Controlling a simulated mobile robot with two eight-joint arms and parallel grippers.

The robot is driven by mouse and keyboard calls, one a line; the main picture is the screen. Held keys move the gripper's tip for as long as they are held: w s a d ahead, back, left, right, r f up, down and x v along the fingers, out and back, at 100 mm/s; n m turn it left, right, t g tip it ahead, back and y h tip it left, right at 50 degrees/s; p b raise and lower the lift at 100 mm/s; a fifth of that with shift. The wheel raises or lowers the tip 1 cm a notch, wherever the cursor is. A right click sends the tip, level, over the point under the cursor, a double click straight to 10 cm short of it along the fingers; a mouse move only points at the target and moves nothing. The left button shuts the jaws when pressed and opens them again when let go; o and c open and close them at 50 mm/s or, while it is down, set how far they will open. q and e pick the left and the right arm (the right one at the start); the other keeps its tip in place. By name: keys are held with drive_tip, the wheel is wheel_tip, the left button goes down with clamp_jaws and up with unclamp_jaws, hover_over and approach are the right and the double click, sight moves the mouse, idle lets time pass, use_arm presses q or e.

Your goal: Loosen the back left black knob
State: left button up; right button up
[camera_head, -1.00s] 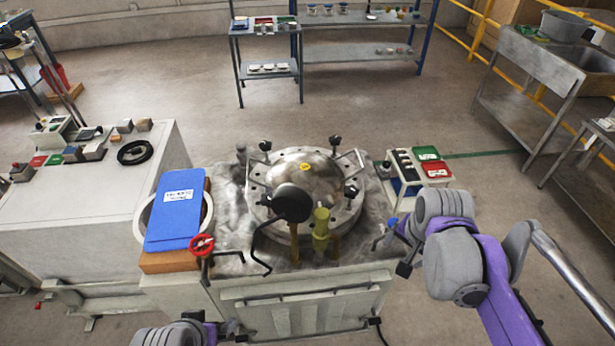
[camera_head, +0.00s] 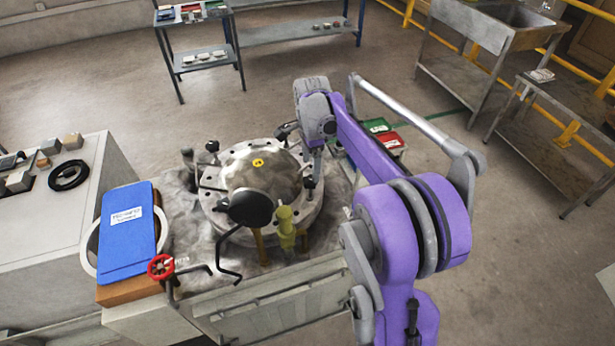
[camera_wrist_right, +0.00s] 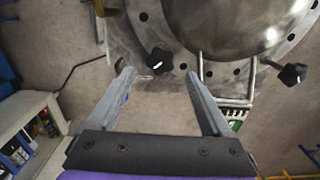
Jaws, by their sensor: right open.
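The round metal vessel (camera_head: 258,168) stands on the bench with black knobs around its rim. The back left black knob (camera_head: 212,146) is in plain view in the head view, apart from my arm. Another black knob (camera_head: 309,183) is at the right rim. One black knob (camera_wrist_right: 158,61) lies beyond and between the fingertips; another (camera_wrist_right: 292,73) is farther right. My left gripper is out of view.
A blue binder (camera_head: 127,232) and a red valve handle (camera_head: 161,267) are at the bench's left. A large black disc (camera_head: 250,208) and a yellow-green fitting (camera_head: 285,222) stand at the vessel's front. Red and green trays (camera_head: 388,139) are to the right.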

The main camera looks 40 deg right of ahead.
sight(310, 179)
drive_tip(key=shift+f, duration=2.8)
clamp_jaws()
